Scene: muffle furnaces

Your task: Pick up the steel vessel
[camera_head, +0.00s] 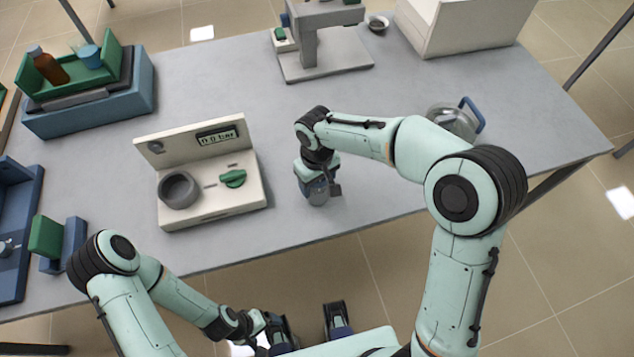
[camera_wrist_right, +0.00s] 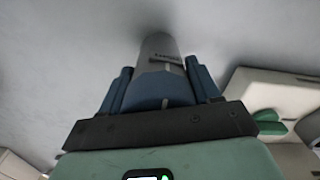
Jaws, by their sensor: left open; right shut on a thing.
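The steel vessel (camera_wrist_right: 162,52) is a grey cylinder with a small dark marking, seen between two blue fingers in the right wrist view. My right gripper (camera_wrist_right: 160,88) is shut on it, one finger on each side. In the head view the right gripper (camera_head: 318,186) points down near the table's front edge, right of the white gauge unit. The vessel (camera_head: 319,198) is mostly hidden there by the gripper. I cannot tell whether it touches the table. My left gripper (camera_head: 266,328) is low, in front of the table, open and away from the vessel.
The white gauge unit (camera_head: 205,205) with a round dark port and green knob stands left of the right gripper. A glass jug with a blue handle (camera_head: 471,112) is at the right, partly behind my arm. A grey stand (camera_head: 322,62) is at the back. The middle table (camera_head: 260,105) is clear.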

